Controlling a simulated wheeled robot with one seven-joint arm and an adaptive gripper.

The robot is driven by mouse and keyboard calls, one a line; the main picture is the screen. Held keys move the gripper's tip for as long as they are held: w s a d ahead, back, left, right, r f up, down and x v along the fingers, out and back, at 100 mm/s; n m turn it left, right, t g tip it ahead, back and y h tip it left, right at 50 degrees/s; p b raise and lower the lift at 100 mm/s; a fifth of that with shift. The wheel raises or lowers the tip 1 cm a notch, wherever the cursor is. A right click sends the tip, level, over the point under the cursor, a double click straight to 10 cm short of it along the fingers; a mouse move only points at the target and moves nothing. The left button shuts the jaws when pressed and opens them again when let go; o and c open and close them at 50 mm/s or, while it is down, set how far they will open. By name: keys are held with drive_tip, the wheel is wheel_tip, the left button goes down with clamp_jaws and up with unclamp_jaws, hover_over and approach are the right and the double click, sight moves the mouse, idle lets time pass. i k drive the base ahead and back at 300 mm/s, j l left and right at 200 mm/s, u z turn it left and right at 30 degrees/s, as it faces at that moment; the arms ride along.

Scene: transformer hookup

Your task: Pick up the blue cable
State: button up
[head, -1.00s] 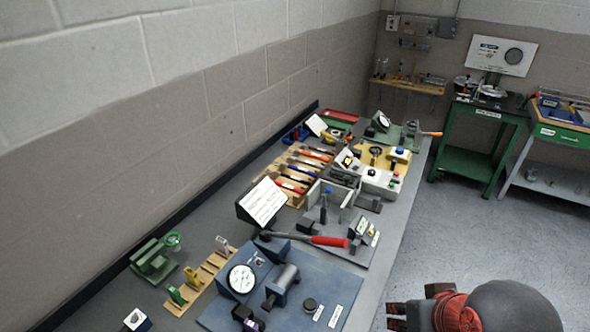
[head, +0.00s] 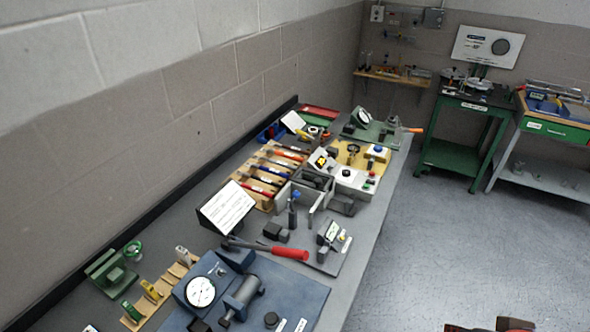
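I cannot clearly make out a blue cable. A wooden rack (head: 262,203) on the long bench holds several slim pieces with red, orange and blue parts; they are too small to tell whether one is a cable. Part of my arm's end, my gripper (head: 490,326), shows dark and reddish at the bottom right edge, over the floor and to the right of the bench. It is mostly cut off by the frame, and its fingers cannot be made out.
The grey bench (head: 362,262) runs along the wall. A blue plate with a dial gauge (head: 200,292), a red-handled tool (head: 290,252) and a white sign (head: 227,207) stand on it. A green table (head: 462,155) stands at the back.

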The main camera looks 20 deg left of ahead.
sight(272, 171)
drive_tip(key=i+l+z, duration=0.2)
drive_tip(key=i+l, duration=0.4)
drive_tip(key=i+l+z, duration=0.25)
drive_tip(key=i+l, duration=0.25)
drive_tip(key=i, duration=0.25)
drive_tip(key=i+j+u, duration=0.1)
drive_tip(key=i+u, duration=0.6)
drive_tip(key=u, duration=0.15)
drive_tip(key=i+l+u, duration=0.1)
drive_tip(key=i+u, duration=0.3)
drive_tip(key=i+l+u, duration=0.25)
drive_tip(key=u, duration=0.15)
drive_tip(key=i+j+u, duration=0.1)
drive_tip(key=u, duration=0.3)
drive_tip(key=i+u, duration=0.5)
drive_tip(key=u, duration=0.25)
drive_tip(key=i+l+u, duration=0.15)
drive_tip(key=u, duration=0.2)
